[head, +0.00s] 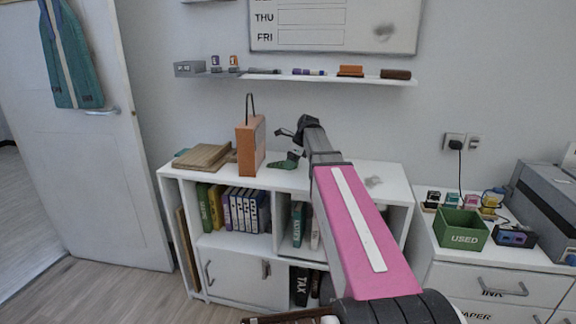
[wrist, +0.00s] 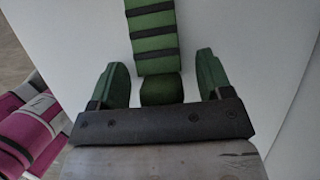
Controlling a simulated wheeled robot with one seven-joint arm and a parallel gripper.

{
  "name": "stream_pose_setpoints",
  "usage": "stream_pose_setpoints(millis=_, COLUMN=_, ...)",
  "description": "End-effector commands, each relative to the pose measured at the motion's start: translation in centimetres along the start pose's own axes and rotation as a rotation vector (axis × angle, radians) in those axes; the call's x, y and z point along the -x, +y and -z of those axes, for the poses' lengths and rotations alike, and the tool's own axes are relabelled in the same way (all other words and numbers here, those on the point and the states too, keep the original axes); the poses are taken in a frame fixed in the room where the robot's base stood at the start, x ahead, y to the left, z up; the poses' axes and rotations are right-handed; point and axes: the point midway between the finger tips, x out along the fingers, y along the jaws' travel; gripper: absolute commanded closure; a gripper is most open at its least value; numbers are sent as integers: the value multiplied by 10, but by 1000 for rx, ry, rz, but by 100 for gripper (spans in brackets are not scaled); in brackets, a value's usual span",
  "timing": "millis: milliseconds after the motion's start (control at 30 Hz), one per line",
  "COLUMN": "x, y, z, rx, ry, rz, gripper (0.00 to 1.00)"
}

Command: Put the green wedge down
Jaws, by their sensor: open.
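The green wedge (wrist: 153,32) with dark cross stripes lies on the white top of the shelf desk (wrist: 262,75). In the head view the wedge (head: 280,165) is a small flat green shape to the right of the orange box. My gripper (wrist: 162,62) is open, with one green finger on each side of the wedge's near end. Gaps show between the fingers and the wedge in the wrist view. In the head view my gripper (head: 293,157) is low over the shelf top, close to the wedge, and small and partly hidden by my arm.
An orange box (head: 250,146) with a dark handle stands left of the wedge, and wooden boards (head: 203,157) lie farther left. A wall shelf (head: 330,77) with small items hangs above. The shelf top to the right is mostly bare. A green USED bin (head: 462,238) stands on the right cabinet.

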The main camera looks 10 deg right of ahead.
Motion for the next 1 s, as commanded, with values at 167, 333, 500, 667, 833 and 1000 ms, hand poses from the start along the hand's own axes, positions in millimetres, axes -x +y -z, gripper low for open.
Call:
stream_pose_setpoints(millis=167, x=-1, y=0, z=0, rx=0, ry=0, rz=1, gripper=28)
stream_pose_setpoints(millis=333, x=-1, y=0, z=0, rx=0, ry=0, rz=0, gripper=73)
stream_pose_setpoints(millis=500, x=-1, y=0, z=0, rx=0, ry=0, rz=0, gripper=87)
stream_pose_setpoints(millis=667, x=0, y=0, z=0, rx=0, ry=0, rz=0, gripper=87)
stream_pose_setpoints(millis=833, x=5, y=2, z=0, rx=0, ry=0, rz=0, gripper=87)
stream_pose_setpoints(millis=1000, x=20, y=2, z=-6, rx=1, ry=-1, rz=2, gripper=87)
